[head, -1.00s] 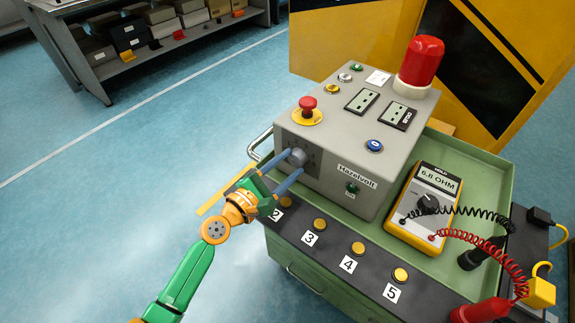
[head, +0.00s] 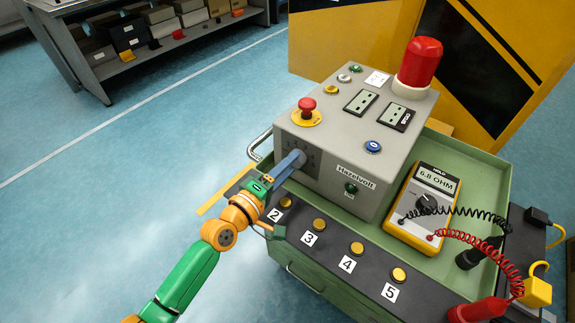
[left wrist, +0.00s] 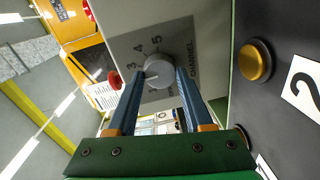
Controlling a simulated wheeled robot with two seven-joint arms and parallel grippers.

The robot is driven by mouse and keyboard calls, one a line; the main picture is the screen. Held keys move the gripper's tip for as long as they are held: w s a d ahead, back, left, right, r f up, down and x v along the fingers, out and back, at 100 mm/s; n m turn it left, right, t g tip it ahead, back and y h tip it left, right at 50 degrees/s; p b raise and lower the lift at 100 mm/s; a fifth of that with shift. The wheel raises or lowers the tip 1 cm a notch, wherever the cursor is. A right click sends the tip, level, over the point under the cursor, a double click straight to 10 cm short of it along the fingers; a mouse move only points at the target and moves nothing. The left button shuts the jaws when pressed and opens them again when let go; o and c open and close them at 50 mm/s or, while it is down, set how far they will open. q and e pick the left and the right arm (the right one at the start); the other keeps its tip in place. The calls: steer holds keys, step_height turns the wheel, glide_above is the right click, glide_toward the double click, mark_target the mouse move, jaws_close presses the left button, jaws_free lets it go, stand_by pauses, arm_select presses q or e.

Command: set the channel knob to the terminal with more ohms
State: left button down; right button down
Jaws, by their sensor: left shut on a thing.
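The channel knob (left wrist: 159,72) is a round grey knob on a dark plate marked CHANNEL; in the left wrist view the numbers 3, 4 and 5 are clear and a finger covers part of the scale. Its pale pointer line aims left and slightly down; the exact number is unclear. My left gripper (left wrist: 160,80) is shut on the knob, one blue finger on each side; in the head view the gripper (head: 290,165) hides part of it. The yellow meter (head: 424,207) reads 6.8 OHM. Gold terminals 2, 3 (head: 319,224), 4 (head: 357,248) and 5 (head: 399,275) line the dark strip.
The grey Hazelvolt box (head: 345,140) carries a red stop button (head: 307,106) and a red lamp (head: 421,62). Open blue floor lies left of the green cart.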

arm_select(q)
steer(key=shift+r+m+t+y+p, duration=0.1)
steer(key=shift+m+t+y+p, duration=0.15)
steer(key=shift+m, duration=1.9)
steer(key=shift+r+m+t+y+p, duration=0.15)
steer(key=shift+m+p, duration=0.15)
steer(key=shift+m, duration=1.85)
steer(key=shift+f, duration=0.1)
steer(key=shift+c, duration=1.5)
jaws_free()
steer(key=shift+d+f, duration=0.1)
steer(key=v, duration=0.7)
